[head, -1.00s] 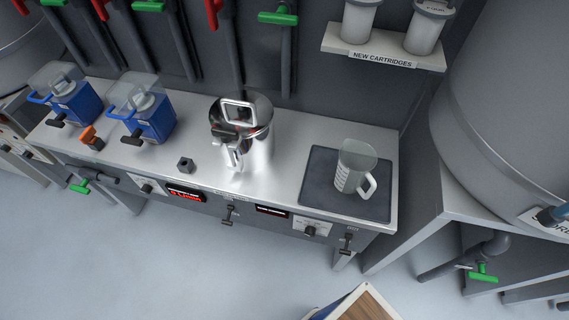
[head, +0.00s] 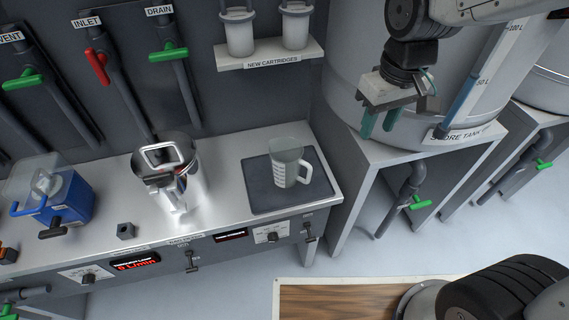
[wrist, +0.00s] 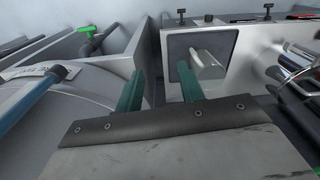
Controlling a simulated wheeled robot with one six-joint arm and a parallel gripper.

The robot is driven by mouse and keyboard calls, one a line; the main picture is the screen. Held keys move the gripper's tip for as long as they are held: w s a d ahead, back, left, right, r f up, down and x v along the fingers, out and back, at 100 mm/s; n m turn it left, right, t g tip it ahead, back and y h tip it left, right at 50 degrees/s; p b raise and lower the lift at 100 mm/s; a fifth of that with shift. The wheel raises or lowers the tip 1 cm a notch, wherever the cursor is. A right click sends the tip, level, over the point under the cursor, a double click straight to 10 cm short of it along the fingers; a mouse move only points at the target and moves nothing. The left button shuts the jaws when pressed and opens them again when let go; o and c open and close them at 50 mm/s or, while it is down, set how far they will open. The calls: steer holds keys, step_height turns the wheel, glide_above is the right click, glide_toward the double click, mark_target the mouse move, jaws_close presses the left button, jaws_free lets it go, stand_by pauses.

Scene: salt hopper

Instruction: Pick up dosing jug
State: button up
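The dosing jug (head: 287,167) is clear with white graduation marks and a white handle on its right side. It stands upright on a dark square mat (head: 262,190) at the right end of the steel bench. My gripper (head: 379,122) is in the air to the right of the jug, in front of the large tank, with its green fingers apart and nothing between them. In the wrist view, the green fingers (wrist: 162,92) are spread. The jug (wrist: 207,64) shows beyond the right finger, which partly covers it, on the mat (wrist: 226,40).
A cartridge shelf (head: 268,56) hangs above the bench.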

mark_target(310, 165)
steer(key=w+a+f+n, duration=0.1)
steer(key=a+f, duration=0.2)
steer(key=f, duration=0.1)
steer(key=w+a+f+n, duration=0.1)
steer(key=w+a+f, duration=0.1)
steer(key=a+f, duration=0.2)
steer(key=w+a+f+n, duration=0.1)
steer(key=w+a+f, duration=0.1)
steer(key=a+f, duration=0.2)
steer(key=shift+a+f+n+g, duration=0.3)
steer(key=shift+f+g, duration=0.1)
steer(key=shift+f, duration=0.1)
steer(key=f, duration=0.8)
steer(key=shift+s+d, duration=0.1)
steer(key=shift+d, duration=0.15)
